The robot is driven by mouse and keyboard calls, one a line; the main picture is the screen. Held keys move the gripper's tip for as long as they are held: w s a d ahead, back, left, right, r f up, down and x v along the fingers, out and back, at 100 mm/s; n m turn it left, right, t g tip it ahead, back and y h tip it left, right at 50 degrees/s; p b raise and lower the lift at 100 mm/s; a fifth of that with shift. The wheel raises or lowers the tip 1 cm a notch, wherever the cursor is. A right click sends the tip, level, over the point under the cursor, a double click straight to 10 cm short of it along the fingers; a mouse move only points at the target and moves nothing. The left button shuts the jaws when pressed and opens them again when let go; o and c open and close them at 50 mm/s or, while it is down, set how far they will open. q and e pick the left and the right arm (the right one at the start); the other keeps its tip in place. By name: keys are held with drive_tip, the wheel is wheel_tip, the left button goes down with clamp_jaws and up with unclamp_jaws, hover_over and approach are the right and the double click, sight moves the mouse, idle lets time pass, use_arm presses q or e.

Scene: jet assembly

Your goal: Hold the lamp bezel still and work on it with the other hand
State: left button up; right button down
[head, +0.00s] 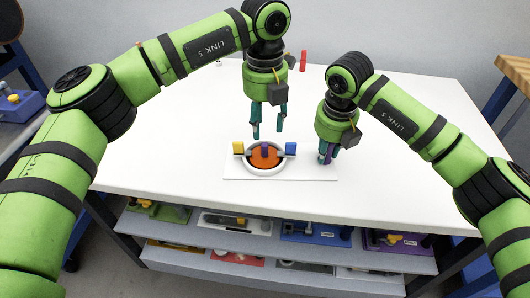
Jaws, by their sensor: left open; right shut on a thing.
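The lamp bezel, a white ring (247,168) around an orange disc (264,159), sits on a thin white plate (310,175) on the table. A yellow block (238,148) is at its left, a dark blue block (290,148) at its right, and a blue piece (265,148) stands at its middle. My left gripper (268,134) is open and empty, pointing down just above and behind the bezel. My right gripper (326,158) is shut on a small purple piece, mostly hidden by the fingers, right of the bezel and apart from it.
The white table (180,140) is largely clear around the plate. A red upright piece (303,60) shows at the back behind my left gripper. Shelves (200,233) under the front edge hold several coloured trays. A wooden-topped bench (512,75) stands at the right.

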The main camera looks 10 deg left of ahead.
drive_tip(key=shift+f, duration=0.15)
drive_tip(key=c, duration=0.9)
unclamp_jaws()
